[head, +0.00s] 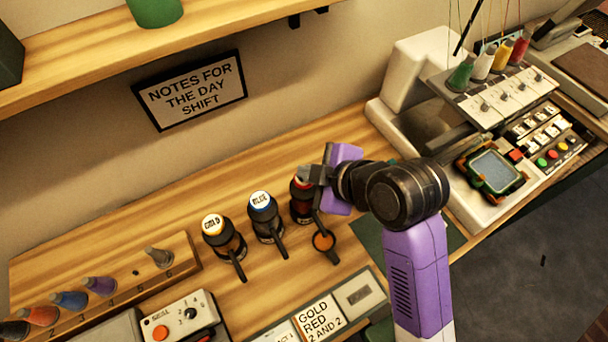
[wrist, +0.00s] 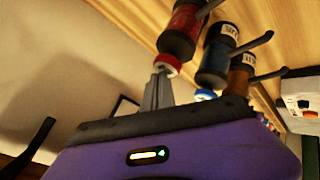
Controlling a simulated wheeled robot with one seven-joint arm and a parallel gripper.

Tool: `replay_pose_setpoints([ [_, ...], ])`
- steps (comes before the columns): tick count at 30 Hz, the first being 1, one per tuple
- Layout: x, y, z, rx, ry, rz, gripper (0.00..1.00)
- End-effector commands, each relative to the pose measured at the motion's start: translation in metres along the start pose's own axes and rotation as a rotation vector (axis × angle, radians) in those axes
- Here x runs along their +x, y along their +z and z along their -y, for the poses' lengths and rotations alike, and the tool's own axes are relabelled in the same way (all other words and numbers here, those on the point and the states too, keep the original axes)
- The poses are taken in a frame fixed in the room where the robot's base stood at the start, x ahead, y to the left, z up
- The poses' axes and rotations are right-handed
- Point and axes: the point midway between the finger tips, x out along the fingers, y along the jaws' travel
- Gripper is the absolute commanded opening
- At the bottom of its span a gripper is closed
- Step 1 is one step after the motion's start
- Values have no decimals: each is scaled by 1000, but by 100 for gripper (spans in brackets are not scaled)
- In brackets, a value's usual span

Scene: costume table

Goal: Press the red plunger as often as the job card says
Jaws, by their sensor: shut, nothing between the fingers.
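The red plunger stands on a dark bottle (head: 302,207), the rightmost of three on the wooden table; my gripper partly hides it in the head view. The wrist view shows its red cap (wrist: 166,66). My gripper (head: 304,174) is shut and empty, its fingertips (wrist: 160,76) right at the red cap; I cannot tell whether they touch or press it. A blue-capped bottle (head: 262,201) and a gold-capped bottle (head: 213,226) stand to the left. The job card (head: 320,315) at the front reads "GOLD RED 2 AND 2".
A small round cup (head: 323,241) with orange inside is below the red bottle's spout. A wooden rack (head: 183,250) holds thread cones at left. A control box (head: 184,318) is at the front. An embroidery machine (head: 415,70) stands at right. A shelf (head: 85,62) overhangs the back.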

Motion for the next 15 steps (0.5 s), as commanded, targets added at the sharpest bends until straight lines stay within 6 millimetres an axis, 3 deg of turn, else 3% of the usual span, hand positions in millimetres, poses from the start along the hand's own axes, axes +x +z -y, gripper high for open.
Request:
replay_pose_setpoints([
  [15, 5, 4, 4, 0, -1, 1, 0],
])
